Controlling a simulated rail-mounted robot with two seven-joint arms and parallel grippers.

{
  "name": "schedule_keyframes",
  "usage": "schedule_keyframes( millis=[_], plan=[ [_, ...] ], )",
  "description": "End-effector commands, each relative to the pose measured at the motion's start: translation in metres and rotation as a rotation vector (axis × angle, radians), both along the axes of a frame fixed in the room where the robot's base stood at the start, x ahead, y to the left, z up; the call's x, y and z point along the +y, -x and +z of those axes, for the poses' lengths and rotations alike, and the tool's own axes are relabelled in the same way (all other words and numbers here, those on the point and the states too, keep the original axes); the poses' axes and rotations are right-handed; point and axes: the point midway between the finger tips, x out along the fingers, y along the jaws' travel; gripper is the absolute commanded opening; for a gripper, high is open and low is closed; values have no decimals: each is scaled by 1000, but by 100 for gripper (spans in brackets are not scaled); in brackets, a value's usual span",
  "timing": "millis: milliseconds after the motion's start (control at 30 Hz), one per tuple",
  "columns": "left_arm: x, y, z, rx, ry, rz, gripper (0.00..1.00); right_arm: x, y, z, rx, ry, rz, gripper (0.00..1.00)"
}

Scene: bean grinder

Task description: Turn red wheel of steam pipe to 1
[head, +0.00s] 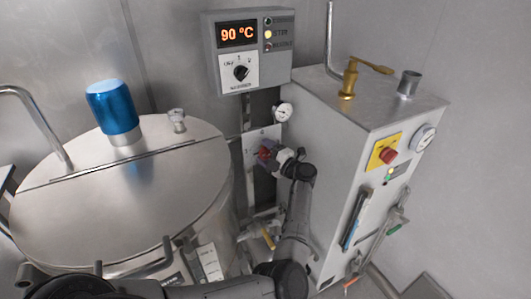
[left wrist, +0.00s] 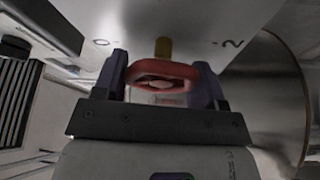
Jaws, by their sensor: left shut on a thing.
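The red wheel (head: 264,153) sits on a pale plate (head: 256,137) on the wall between the tank and the grey cabinet. In the left wrist view the red wheel (left wrist: 160,75) lies between both fingers of my left gripper (left wrist: 162,82), which is shut on it. A brass stem (left wrist: 163,48) shows behind the wheel. The plate (left wrist: 185,22) carries a "0" mark at left and a "2" mark at right. I see no "1" mark or pointer. In the head view my left gripper (head: 272,155) partly covers the wheel.
A steel tank (head: 110,200) with a blue motor (head: 113,107) stands at left. A grey cabinet (head: 330,130) with a red button (head: 388,156) stands close at right. A control box (head: 247,50) reading 90 °C hangs above, with a gauge (head: 284,112) below it.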

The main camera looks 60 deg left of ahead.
Motion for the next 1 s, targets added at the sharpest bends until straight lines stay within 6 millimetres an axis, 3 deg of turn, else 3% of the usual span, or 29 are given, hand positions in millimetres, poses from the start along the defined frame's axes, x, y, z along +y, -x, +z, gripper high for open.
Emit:
schedule_keyframes(
  millis=[233,267,500,800,1000],
  plan=[
    [0,-1,0,1,1,-2,41,-1,0,0,0,2,2,86],
    [0,-1,0,1,1,-2,67,-1,0,0,0,2,1,86],
    [0,0,0,1,1,-1,90,-3,0,0,1,10,6,86],
    [0,0,0,17,-2,0,90,-3,0,1,0,11,7,86],
    [0,0,3,201,-17,0,90,-2,0,9,0,7,4,86]
  ],
)
